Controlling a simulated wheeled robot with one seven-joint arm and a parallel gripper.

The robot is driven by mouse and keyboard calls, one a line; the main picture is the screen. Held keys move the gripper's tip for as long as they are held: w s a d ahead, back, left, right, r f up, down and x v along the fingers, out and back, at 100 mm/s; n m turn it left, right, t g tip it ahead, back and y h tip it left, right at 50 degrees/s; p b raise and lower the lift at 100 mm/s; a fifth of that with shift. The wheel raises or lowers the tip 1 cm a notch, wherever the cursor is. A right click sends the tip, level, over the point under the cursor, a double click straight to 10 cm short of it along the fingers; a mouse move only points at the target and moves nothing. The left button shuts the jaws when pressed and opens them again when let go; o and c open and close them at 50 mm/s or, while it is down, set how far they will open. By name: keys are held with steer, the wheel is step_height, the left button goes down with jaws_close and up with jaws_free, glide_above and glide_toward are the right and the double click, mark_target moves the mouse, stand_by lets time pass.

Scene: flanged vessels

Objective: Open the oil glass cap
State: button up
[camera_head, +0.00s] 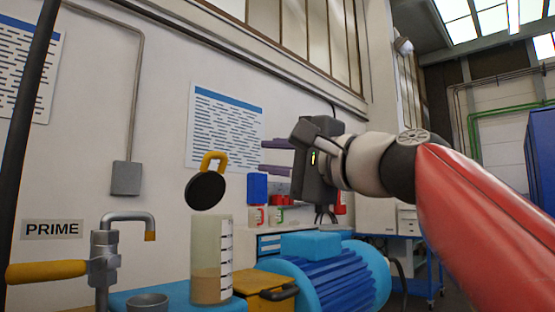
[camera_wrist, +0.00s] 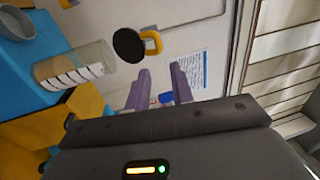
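The oil glass (camera_head: 207,262) is a clear upright cylinder with black scale marks and tan oil in its lower part. Its cap (camera_head: 206,190) is a black disc with a yellow loop handle (camera_head: 214,161). The cap is tilted up steeply above the rim, and the glass mouth looks uncovered. Whether a hinge joins them I cannot tell. In the wrist view the cap (camera_wrist: 128,45) is beyond the fingers, at the open end of the glass (camera_wrist: 80,64). My gripper (camera_head: 262,156) is open and empty, to the right of the cap; its two purple fingers (camera_wrist: 161,70) are apart.
A tap with an orange handle (camera_head: 45,271) stands left of the glass beside a grey cup (camera_head: 147,303). A blue motor (camera_head: 335,278) and a yellow box (camera_head: 262,284) are at right. A wall with a poster (camera_head: 224,128) is behind.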

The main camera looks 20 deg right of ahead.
steer(key=shift+s+d, duration=0.1)
steer(key=shift+s, duration=0.1)
steer(key=shift+f, duration=0.2)
steer(key=shift+c, duration=1)
steer(key=f+b, duration=0.1)
steer(key=b, duration=0.1)
steer(key=f+b, duration=0.1)
steer(key=b, duration=0.1)
steer(key=shift+s+f+t+y, duration=0.2)
steer(key=shift+f+t+y, duration=0.1)
steer(key=shift+y, duration=0.1)
jaws_close()
glide_toward(217, 156)
steer(key=shift+t, duration=0.3)
steer(key=x, duration=0.4)
steer(key=p+x, duration=0.1)
steer(key=x, duration=0.2)
steer(key=shift+f, duration=0.3)
